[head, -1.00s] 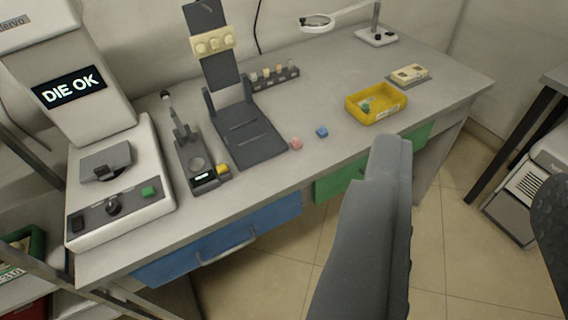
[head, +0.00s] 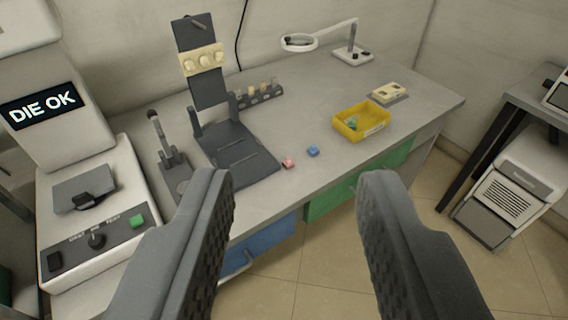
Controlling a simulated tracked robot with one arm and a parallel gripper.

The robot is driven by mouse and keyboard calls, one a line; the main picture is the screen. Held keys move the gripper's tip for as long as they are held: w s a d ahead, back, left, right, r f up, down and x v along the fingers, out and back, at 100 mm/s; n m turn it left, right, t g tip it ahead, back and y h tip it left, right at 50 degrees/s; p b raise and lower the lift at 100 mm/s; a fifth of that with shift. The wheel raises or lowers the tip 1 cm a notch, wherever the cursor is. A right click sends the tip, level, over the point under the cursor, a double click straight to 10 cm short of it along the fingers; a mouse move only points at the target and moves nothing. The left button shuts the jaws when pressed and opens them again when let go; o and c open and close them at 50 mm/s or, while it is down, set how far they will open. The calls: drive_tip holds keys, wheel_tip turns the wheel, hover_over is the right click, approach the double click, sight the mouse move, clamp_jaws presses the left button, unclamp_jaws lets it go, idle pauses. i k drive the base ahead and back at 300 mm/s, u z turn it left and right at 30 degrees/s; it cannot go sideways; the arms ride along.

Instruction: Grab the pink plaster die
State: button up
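The pink die (head: 288,162) is a small block on the grey workbench, just right of a dark stand's base plate. A small blue block (head: 313,151) lies a little to its right, apart from it. My gripper (head: 296,190) is open and empty. Its two dark ridged fingers stand wide apart in the foreground, and the pink die shows beyond the gap between them. The die is not touched by either finger.
The dark stand (head: 236,152) and a yellow tray (head: 373,134) flank the blocks. A magnifier lamp (head: 299,42) is at the back. The bench's front edge lies over blue and green drawers.

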sight(289, 163)
drive_tip(key=u, duration=0.05)
drive_tip(key=i, duration=1)
drive_tip(key=z, duration=0.05)
